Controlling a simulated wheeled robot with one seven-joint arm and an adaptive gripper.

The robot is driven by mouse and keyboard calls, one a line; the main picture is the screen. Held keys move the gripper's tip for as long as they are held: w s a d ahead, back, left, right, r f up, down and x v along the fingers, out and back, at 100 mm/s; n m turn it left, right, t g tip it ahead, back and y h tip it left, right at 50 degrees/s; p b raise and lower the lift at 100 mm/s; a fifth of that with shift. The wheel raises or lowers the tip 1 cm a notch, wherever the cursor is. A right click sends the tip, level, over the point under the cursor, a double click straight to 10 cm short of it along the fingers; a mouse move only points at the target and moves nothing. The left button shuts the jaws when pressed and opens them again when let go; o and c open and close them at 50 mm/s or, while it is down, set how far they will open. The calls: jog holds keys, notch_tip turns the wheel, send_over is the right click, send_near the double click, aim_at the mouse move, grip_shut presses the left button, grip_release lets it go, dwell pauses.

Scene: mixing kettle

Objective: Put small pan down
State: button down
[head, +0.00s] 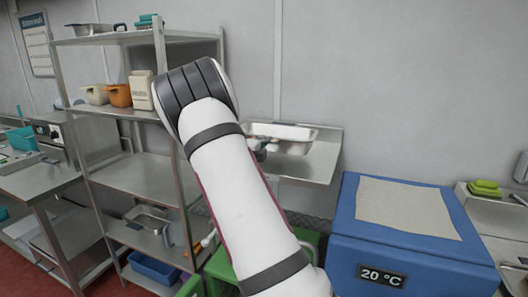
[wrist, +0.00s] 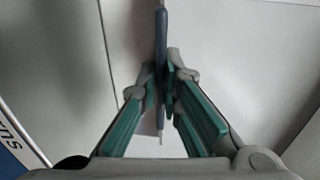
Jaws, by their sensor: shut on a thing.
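In the wrist view my gripper (wrist: 168,80) has its teal-padded fingers closed on a thin blue-grey piece (wrist: 160,48). This is seen nearly edge-on and runs up and down between the fingertips. It looks like part of the small pan, probably its handle; the pan's full shape does not show. In the head view my white arm fills the middle, and I cannot make out the gripper or the pan for certain.
A metal shelf rack (head: 135,172) stands left, with pots and a pale container (head: 141,90). A sink (head: 285,135) is behind my arm. A blue box marked 20 °C (head: 400,262) stands right. A lettered pale surface (wrist: 12,135) lies near my gripper's left side.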

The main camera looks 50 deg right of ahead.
aim_at(268, 147)
jog(key=shift+w+d, duration=0.3)
jog(key=shift+d, duration=0.2)
jog(key=shift+a+f+p, duration=0.1)
jog(key=shift+f+p, duration=0.3)
jog(key=shift+f, duration=1.4)
jog(key=c, duration=1.8)
grip_release()
jog(key=shift+f, duration=0.1)
jog(key=shift+o, duration=0.2)
